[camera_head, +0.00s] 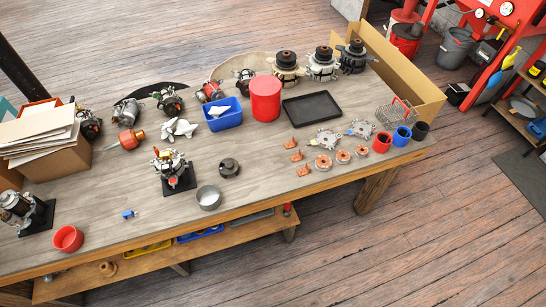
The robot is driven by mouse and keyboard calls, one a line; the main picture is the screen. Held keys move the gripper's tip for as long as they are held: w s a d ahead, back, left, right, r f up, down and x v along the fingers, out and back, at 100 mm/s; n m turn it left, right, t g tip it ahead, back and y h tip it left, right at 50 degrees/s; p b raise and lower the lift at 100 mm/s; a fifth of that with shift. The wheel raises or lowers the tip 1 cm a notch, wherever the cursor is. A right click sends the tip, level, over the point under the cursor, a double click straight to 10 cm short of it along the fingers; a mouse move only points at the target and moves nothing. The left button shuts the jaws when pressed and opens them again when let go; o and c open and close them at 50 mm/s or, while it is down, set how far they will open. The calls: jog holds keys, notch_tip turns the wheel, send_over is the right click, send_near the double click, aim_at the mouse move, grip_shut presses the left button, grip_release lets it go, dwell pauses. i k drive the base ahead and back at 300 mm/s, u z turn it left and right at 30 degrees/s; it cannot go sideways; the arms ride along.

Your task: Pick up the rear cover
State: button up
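I cannot tell for certain which part is the rear cover. A round, hollow grey metal part (208,197) sits near the front edge of the bench, around its middle. A dark round part with a raised centre (229,168) lies just behind and to the right of it. Two flat silver castings (325,139) lie farther right on the bench. A partly built alternator (172,168) stands upright on a black base left of the grey part. My gripper is not in view.
The wooden bench (110,208) also bears a blue bin (223,117), a red canister (265,98), a black tray (311,109), a box of papers (78,157) and several cups at right. Bare benchtop shows around the grey part. The plank floor (400,240) in front is clear.

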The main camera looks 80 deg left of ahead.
aim_at(231, 166)
jog(key=i, duration=0.65)
jog(key=u, duration=4.8)
jog(key=i, duration=0.1)
jog(key=z, duration=1.9)
jog(key=k, duration=0.2)
jog(key=u, duration=1.75)
jog(key=i, duration=1)
jog(key=u, duration=0.3)
